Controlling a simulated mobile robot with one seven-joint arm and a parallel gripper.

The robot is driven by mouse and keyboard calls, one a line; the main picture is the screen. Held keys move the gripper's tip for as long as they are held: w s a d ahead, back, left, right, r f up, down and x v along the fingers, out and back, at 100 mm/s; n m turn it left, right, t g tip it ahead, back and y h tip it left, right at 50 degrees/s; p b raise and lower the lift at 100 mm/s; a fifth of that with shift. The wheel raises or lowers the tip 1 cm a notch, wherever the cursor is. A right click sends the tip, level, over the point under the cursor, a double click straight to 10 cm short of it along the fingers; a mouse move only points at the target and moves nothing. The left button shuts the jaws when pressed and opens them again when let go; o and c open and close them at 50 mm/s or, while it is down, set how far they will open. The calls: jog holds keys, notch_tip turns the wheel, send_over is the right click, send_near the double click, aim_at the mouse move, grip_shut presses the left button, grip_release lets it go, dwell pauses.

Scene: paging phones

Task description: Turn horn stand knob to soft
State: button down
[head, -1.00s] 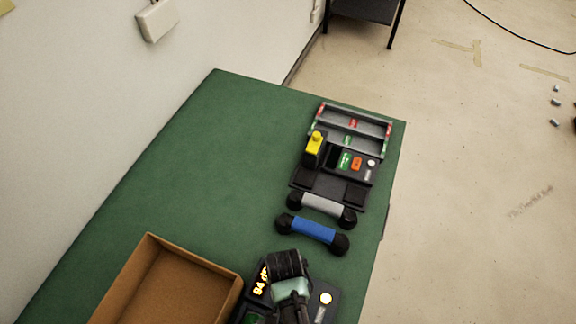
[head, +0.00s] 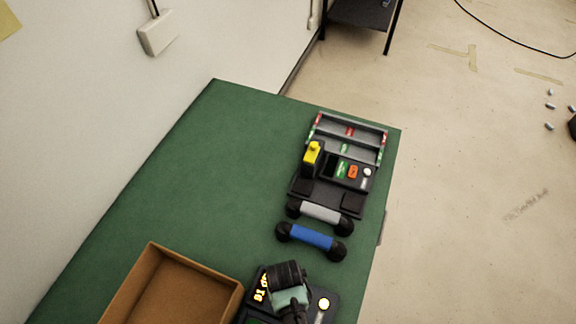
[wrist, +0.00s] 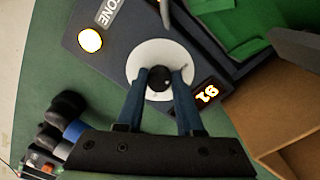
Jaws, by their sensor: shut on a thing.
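The horn stand (head: 335,302) is a dark box at the bottom of the head view, partly hidden by my arm. In the wrist view, its black knob (wrist: 158,84) stands at the centre of a round white dial (wrist: 160,50). My gripper (wrist: 160,76) is shut on the knob, one blue-grey finger on each side. A small lit display (wrist: 207,95) beside the dial shows orange digits, perhaps 18 or 81; it also shows in the head view (head: 260,289). A lit round button (wrist: 90,40) sits near a label ending in "ONE". No soft mark is readable.
An open cardboard box (head: 198,277) stands left of the stand. A blue handset (head: 311,237) and a grey handset (head: 320,212) lie beyond it, before a console (head: 325,187) with a yellow-topped part. The green table (head: 190,180) is clear at its far left.

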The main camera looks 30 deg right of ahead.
jog(key=shift+w, duration=0.1)
dwell(0.3)
jog(key=c, duration=0.5)
grip_release()
jog(key=shift+c, duration=0.2)
jog(key=shift+r, duration=0.1)
notch_tip(320, 180, up, 13)
jog(key=shift+a+b, duration=0.2)
jog(key=shift+b, duration=0.1)
